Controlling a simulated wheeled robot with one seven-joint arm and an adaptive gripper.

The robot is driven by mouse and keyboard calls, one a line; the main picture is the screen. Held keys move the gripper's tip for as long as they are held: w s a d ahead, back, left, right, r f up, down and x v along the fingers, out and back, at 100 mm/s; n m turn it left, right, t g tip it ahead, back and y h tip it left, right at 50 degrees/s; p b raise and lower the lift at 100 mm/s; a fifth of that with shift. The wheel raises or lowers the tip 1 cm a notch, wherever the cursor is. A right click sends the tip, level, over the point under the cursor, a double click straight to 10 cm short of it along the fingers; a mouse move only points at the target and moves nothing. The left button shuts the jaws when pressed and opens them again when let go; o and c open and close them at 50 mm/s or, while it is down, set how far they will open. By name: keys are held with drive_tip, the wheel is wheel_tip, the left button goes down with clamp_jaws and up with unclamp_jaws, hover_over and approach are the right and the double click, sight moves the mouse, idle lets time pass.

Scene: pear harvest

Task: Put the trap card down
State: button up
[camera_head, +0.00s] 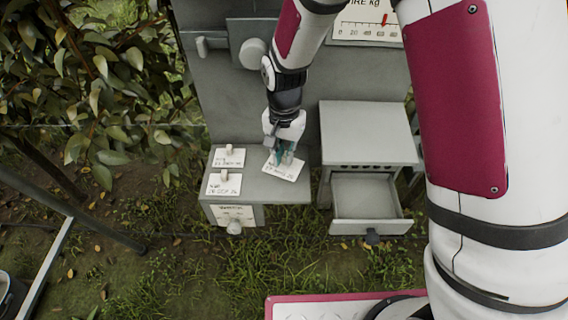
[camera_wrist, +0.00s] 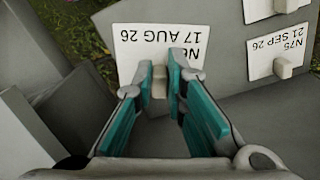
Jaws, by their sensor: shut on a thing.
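The trap card (camera_head: 291,171) is a white card with black print, and it also shows in the wrist view (camera_wrist: 130,48), where it reads "17 AUG 26". My gripper (camera_head: 284,156) is over the card at the right part of the grey shelf top (camera_head: 262,188). In the wrist view the teal fingers of my gripper (camera_wrist: 166,88) are closed on the small pale knob of the card. The card lies at or very near the shelf surface; I cannot tell if it touches. Part of its print is hidden behind a finger.
Two more cards with knobs, an upper (camera_head: 228,158) and a lower one (camera_head: 224,184), lie on the left of the shelf. A grey cabinet (camera_head: 367,132) with an open, empty-looking drawer (camera_head: 366,198) stands to the right. Leafy branches (camera_head: 90,80) fill the upper left.

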sight(284, 163)
wheel_tip(284, 163, down, 5)
drive_tip(key=shift+s+r+p, duration=0.15)
drive_tip(key=shift+p, duration=0.2)
drive_tip(key=shift+w+f, duration=0.25)
drive_tip(key=shift+f, duration=0.25)
drive_tip(key=o, duration=0.7)
drive_tip(key=shift+f, duration=0.15)
drive_tip(key=shift+o, duration=0.2)
wheel_tip(284, 163, up, 12)
drive_tip(key=shift+r+b, duration=0.2)
drive_tip(key=shift+b, duration=0.35)
